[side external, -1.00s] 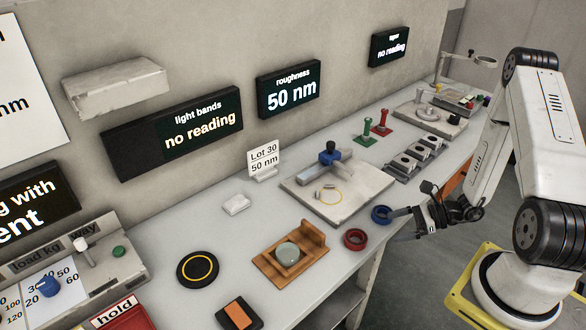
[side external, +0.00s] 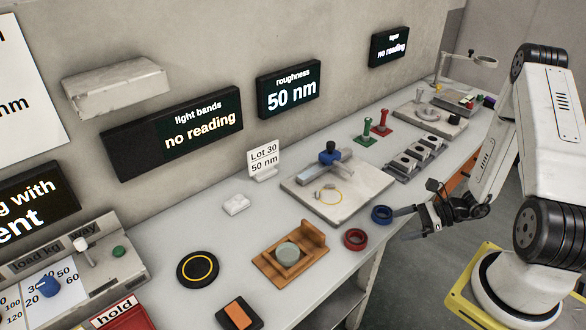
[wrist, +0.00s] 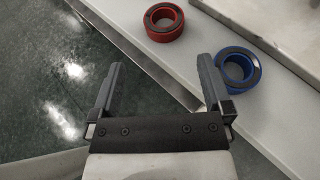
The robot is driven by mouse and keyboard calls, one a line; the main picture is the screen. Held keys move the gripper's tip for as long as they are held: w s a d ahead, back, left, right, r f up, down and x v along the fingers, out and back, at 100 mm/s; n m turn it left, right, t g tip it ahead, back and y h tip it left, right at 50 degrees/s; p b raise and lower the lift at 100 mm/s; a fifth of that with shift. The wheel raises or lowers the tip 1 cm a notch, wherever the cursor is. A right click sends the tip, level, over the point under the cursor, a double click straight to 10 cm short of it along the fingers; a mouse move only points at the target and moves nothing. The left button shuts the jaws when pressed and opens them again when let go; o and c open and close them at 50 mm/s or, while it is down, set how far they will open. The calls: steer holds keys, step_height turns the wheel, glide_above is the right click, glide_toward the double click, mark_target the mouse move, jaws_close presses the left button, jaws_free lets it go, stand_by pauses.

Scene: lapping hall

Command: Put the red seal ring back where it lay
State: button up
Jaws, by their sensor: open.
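The red seal ring (side external: 355,239) lies flat on the bench near its front edge, beside the wooden block. In the wrist view the red ring (wrist: 164,21) is at the top, beyond my fingertips. A blue ring (side external: 382,214) lies on the bench to its right; in the wrist view the blue ring (wrist: 238,70) is just right of my right finger. My gripper (side external: 408,222) is open and empty, right of the blue ring at the bench's front edge. In the wrist view my open gripper (wrist: 160,75) has mostly floor between its fingers.
A wooden holder (side external: 266,264) with a pale round piece (side external: 288,252) stands left of the red ring. A stone plate (side external: 300,195) with a blue-knobbed fixture lies behind the rings. A black disc (side external: 198,269) is farther left. The bench drops off to the floor in front.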

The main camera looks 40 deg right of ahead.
steer(key=w+a+r+n+g+h, duration=0.1)
steer(key=a+r+n+g+h, duration=0.2)
steer(key=n, duration=1)
steer(key=w+a+r+n+g+h, duration=0.2)
steer(key=a+r+n+h, duration=0.4)
steer(key=a+r+n, duration=0.4)
step_height(320, 180, up, 3)
steer(key=n+g, duration=0.1)
steer(key=n, duration=0.2)
steer(key=shift+a+n+g+h, duration=0.3)
steer(key=shift+g, duration=0.1)
